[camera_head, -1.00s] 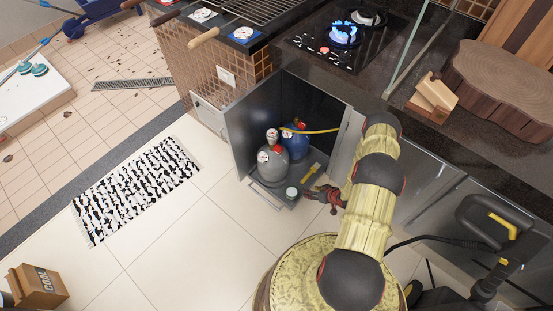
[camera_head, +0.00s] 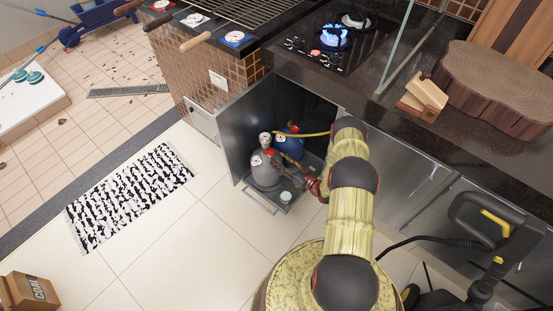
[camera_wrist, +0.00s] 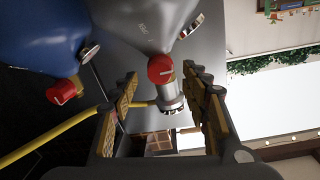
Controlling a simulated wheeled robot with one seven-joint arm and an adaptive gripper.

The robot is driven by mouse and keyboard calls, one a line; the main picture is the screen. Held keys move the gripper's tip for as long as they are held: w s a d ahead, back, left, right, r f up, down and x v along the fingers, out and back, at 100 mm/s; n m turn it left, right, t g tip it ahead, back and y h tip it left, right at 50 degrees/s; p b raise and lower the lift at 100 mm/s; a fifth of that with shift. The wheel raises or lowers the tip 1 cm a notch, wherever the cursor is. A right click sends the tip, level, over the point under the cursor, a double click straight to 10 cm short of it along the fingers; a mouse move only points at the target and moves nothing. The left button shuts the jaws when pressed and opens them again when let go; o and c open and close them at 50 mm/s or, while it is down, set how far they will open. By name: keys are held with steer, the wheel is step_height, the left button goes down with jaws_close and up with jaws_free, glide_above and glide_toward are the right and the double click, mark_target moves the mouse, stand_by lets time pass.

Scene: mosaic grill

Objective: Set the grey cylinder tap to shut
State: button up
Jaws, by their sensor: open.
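The grey cylinder (camera_head: 266,174) stands on a pull-out tray (camera_head: 280,206) in the open cabinet. It fills the upper middle of the wrist view (camera_wrist: 150,25). Its red round tap (camera_wrist: 161,69), with a pale mark on its face, sits on the metal valve neck. My gripper (camera_wrist: 160,76) is open, with one finger on each side of the tap. I see gaps between the tap and both fingers; whether the tap lies deep between the fingertips is hard to tell. In the head view my gripper is beside the cylinder's right side, partly hidden by my arm.
A blue cylinder (camera_head: 290,143) stands behind, with its own red tap (camera_wrist: 63,91). A yellow hose (camera_wrist: 48,134) runs across the cabinet near my gripper. The open cabinet door (camera_head: 229,139) stands on the left. The floor before the tray is clear.

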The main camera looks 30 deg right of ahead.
mark_target(272, 153)
steer(key=shift+x, duration=1.25)
steer(key=shift+c, duration=1)
